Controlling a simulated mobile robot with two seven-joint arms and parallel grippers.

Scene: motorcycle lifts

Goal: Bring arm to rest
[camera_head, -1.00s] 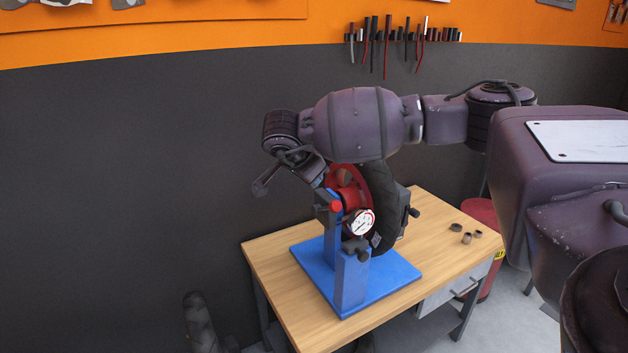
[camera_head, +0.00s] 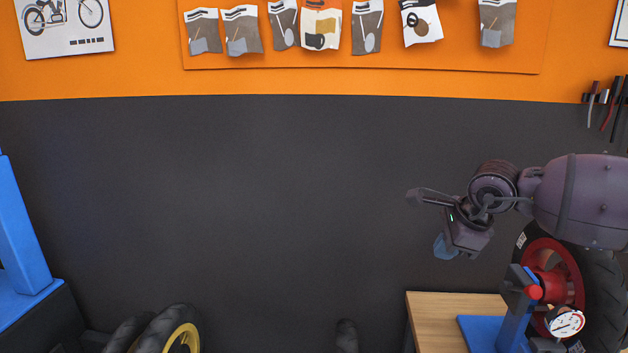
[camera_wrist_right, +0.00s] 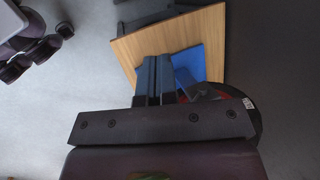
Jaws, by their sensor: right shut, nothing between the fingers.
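My right arm (camera_head: 590,203) comes in from the right in the head view, bent in front of the dark wall. My right gripper (camera_head: 441,248) hangs at its end, tilted down and to the left, left of the wheel stand and above the bench's left edge. In the right wrist view its two dark fingers (camera_wrist_right: 157,70) lie side by side, shut with nothing between them, with the bench below them. My left gripper is not in view.
A wooden bench (camera_head: 435,312) holds a blue stand (camera_head: 512,325) with a red-rimmed wheel (camera_head: 552,257) and dial gauge (camera_head: 566,321), close below my right arm. A blue lift post (camera_head: 20,230) and a yellow-rimmed wheel (camera_head: 180,338) stand left.

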